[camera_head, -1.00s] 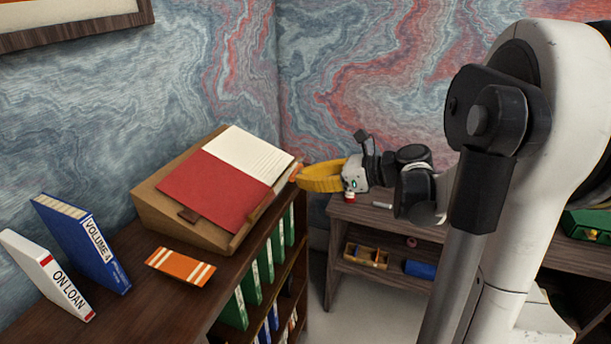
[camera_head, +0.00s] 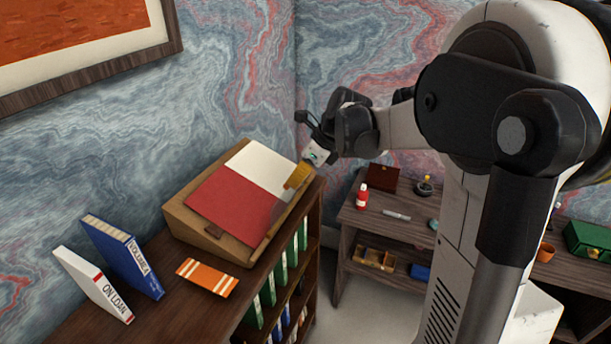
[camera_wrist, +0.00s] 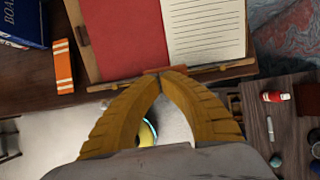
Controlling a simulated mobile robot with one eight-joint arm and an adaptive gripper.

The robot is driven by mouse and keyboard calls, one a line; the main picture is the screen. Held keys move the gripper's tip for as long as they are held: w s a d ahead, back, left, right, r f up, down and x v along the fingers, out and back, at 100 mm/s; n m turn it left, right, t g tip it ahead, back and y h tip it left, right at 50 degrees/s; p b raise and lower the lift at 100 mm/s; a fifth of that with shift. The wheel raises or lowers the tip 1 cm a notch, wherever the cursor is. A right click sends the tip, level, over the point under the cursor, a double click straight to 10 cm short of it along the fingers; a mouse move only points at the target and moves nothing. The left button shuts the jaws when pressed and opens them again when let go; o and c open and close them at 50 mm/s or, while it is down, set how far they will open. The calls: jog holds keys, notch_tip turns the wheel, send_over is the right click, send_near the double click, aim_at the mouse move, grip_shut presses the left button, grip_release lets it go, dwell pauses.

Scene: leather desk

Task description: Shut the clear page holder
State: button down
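An open book with a red side (camera_head: 232,203) and a white lined page (camera_head: 256,163) lies on a sloped wooden stand (camera_head: 185,222). In the wrist view the red side (camera_wrist: 120,38) and lined page (camera_wrist: 205,28) lie beyond my fingers. A narrow ledge (camera_wrist: 212,77) runs along the stand's near edge, with a small orange-brown piece (camera_wrist: 165,69) on it. I cannot clearly make out the clear page holder. My gripper (camera_head: 291,185) is at the stand's right edge. Its yellow fingertips (camera_wrist: 161,74) meet at the orange-brown piece; contact is unclear. They hold nothing visible.
A side table (camera_head: 385,232) bears a red bottle (camera_head: 362,196) and a pen (camera_head: 397,214).

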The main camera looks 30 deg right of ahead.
jog(key=w+a+g+h, duration=0.1)
jog(key=w+a+g+h+p, duration=0.1)
jog(key=w, duration=0.1)
jog(key=w+a+g+h, duration=0.1)
jog(key=w+g, duration=0.1)
jog(key=shift+a+f, duration=0.3)
jog(key=shift+a, duration=0.1)
jog(key=shift+w+a+f, duration=0.4)
jog(key=shift+w+a, duration=0.05)
jog(key=shift+w, duration=0.1)
jog(key=shift+w+a+f, duration=0.35)
jog(key=shift+w+a, duration=0.05)
jog(key=shift+w, duration=0.15)
jog(key=shift+w+a+f+b, duration=0.6)
jog(key=shift+w+f, duration=0.15)
jog(key=shift+f, duration=0.1)
